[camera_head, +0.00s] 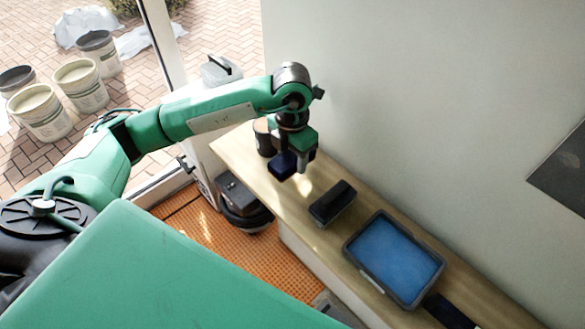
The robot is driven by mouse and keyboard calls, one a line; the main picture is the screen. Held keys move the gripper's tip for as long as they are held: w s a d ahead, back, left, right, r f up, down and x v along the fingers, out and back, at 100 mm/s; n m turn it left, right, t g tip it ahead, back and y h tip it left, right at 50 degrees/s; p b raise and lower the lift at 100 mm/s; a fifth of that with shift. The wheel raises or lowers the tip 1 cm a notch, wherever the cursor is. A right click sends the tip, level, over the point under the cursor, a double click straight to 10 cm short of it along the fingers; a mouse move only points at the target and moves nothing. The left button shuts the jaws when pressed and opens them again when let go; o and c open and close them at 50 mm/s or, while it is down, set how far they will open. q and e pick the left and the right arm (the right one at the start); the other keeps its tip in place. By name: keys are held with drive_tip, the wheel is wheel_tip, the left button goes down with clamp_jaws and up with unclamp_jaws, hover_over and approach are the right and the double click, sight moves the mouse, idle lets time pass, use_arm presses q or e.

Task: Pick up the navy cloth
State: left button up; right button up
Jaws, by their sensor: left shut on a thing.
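My left arm reaches in from the left over the wooden bench. My left gripper (293,163) points down and is shut on the navy cloth (284,164), a small dark blue bundle. The cloth appears to be held above the bench top, near its far end; the gripper hides part of it. My right gripper is not in view.
On the bench (240,150) are a dark cylindrical container (264,137) behind the gripper, a black block (332,204), a grey tray with a blue inside (348,247), and a dark item (448,312) near the bottom edge. A wall bounds the right side.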

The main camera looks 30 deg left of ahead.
use_arm(q)
drive_tip(key=shift+s+a+r+b, duration=0.1)
drive_tip(key=shift+s+r+b, duration=0.15)
drive_tip(key=shift+r, duration=0.3)
drive_tip(key=shift+s+r+b, duration=0.1)
drive_tip(key=shift+r+b, duration=0.15)
drive_tip(key=shift+r, duration=0.3)
drive_tip(key=s+a+p, duration=0.3)
drive_tip(key=s+p, duration=0.2)
drive_tip(key=s, duration=0.4)
drive_tip(key=s+a+p, duration=0.3)
drive_tip(key=s+p, duration=0.2)
drive_tip(key=s, duration=0.3)
drive_tip(key=shift+s+r, duration=0.2)
drive_tip(key=shift+s, duration=0.2)
drive_tip(key=shift+a, duration=0.1)
drive_tip(key=o, duration=0.5)
drive_tip(key=shift+c, duration=1.6)
